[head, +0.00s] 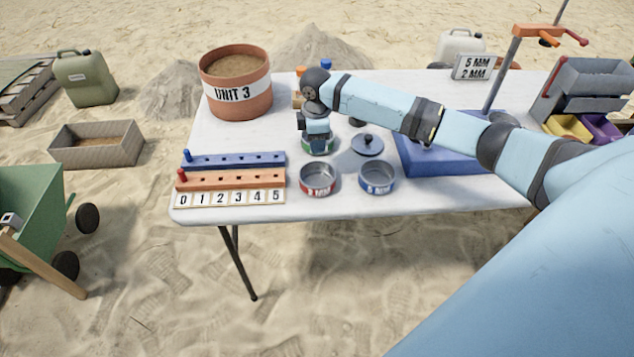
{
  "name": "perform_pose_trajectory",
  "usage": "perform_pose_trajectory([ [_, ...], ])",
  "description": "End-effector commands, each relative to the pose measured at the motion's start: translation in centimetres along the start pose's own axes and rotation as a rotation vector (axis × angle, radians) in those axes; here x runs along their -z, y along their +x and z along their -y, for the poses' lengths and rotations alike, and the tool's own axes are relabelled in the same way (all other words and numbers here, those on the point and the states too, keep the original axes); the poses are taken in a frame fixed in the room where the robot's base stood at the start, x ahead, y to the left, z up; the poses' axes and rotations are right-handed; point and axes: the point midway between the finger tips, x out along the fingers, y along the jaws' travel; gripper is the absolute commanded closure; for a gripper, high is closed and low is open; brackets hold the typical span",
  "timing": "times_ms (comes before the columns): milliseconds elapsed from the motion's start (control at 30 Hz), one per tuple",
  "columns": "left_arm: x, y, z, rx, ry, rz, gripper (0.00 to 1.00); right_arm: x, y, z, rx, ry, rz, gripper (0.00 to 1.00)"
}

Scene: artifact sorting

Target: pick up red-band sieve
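The red-band sieve (318,190) is a round metal pan with a red labelled band, upright near the table's front edge, left of the blue-band sieve (377,189). A green-banded round item (318,151) stands just behind the red-band sieve, partly hidden by my gripper. My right gripper (316,135) points down over the green-banded item, behind the red-band sieve and apart from it in the picture. Its fingertips are too small and hidden to show whether it is open. My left gripper is not in view.
A grey lid with a knob (367,145) lies behind the blue-band sieve. Blue and orange peg rails (230,180) and a number strip lie at left. The UNIT 3 bucket (236,105) stands at back left. A blue base (445,160) sits at right under my arm.

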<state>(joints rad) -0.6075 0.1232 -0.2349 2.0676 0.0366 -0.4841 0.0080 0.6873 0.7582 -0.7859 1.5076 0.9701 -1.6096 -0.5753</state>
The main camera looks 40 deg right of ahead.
Motion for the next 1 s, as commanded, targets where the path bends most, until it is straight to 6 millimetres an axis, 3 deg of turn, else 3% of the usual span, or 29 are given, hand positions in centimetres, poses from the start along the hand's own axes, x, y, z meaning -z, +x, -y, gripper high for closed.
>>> perform_pose_trajectory([
  [100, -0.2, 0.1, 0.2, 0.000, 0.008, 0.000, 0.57, 0.0, 1.8, 0.0, 0.001, 0.001, -0.001, 0.64],
  [367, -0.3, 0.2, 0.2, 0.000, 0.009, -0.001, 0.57, 0.2, 3.3, 0.1, 0.000, 0.000, -0.001, 0.64],
  [633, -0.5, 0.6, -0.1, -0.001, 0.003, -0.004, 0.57, 0.3, 7.2, 0.2, 0.000, 0.001, 0.000, 0.64],
  [900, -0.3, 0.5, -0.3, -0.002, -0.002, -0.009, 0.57, 0.3, 7.7, 0.2, -0.001, 0.000, -0.001, 0.64],
  [1000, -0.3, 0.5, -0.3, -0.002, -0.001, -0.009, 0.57, 0.3, 7.7, 0.2, -0.001, 0.000, -0.001, 0.87],
])
